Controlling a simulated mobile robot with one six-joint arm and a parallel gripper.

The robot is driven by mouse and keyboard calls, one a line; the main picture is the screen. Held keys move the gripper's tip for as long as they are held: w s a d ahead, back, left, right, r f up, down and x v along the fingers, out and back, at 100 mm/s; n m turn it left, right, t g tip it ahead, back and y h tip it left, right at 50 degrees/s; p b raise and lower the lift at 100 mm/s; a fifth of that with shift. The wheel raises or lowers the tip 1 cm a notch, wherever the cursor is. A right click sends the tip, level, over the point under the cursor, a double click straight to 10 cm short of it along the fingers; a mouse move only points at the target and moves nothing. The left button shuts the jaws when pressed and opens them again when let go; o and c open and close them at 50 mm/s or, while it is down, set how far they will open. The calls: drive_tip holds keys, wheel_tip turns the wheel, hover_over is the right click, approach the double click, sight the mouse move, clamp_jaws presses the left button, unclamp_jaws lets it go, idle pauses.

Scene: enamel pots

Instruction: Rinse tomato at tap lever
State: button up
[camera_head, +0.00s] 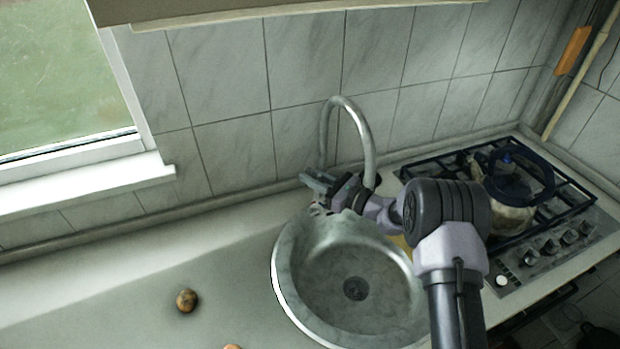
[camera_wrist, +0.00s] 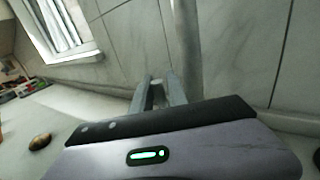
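A chrome tap (camera_head: 366,140) with a tall curved spout stands behind the round metal sink (camera_head: 284,262). A small orange-red round thing (camera_head: 232,347), perhaps the tomato, is cut off at the bottom edge of the head view.
A brownish round vegetable (camera_head: 186,300) lies on the counter left of the sink; a similar one shows in the wrist view (camera_wrist: 40,141). The left counter is mostly clear.

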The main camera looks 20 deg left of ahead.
drive_tip(key=shift+w+a, duration=0.1)
drive_tip(key=shift+a, duration=0.15)
clamp_jaws()
idle(1.4)
